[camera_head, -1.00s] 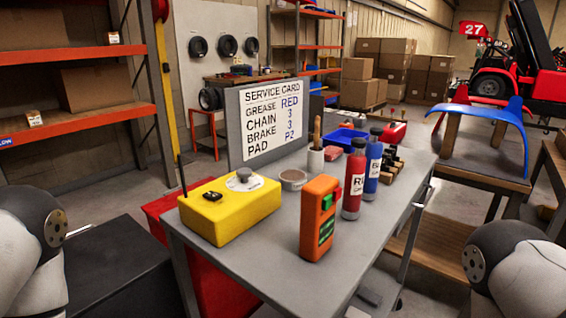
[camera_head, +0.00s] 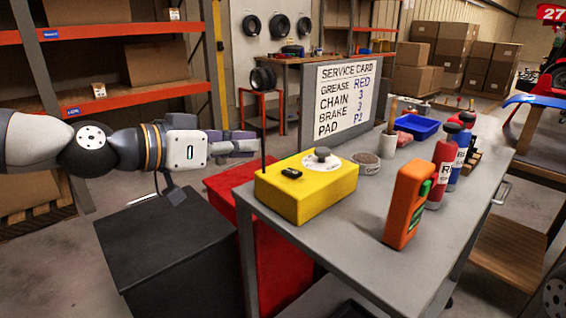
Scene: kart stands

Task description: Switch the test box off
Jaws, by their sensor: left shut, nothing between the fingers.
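A yellow box (camera_head: 308,190) stands at the near left corner of the grey table. Its top carries a small black switch (camera_head: 291,173), a grey knob (camera_head: 322,154) on a white dial, and a thin black antenna (camera_head: 263,125) at its left. The switch position is too small to tell. An orange handheld box (camera_head: 405,205) with a green button and green label stands upright to its right. No label naming the test box is readable. My left gripper (camera_head: 251,143) is shut and empty, left of the yellow box, a little above its top and pointing right. My right gripper is out of view.
The service card (camera_head: 345,98) stands behind the yellow box. A red bottle (camera_head: 440,172) and blue bottle (camera_head: 463,145) are right of the orange box. A small round dish (camera_head: 367,163), cup (camera_head: 388,146) and blue tray (camera_head: 417,127) lie farther back. A black cabinet (camera_head: 160,235) is below my left arm.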

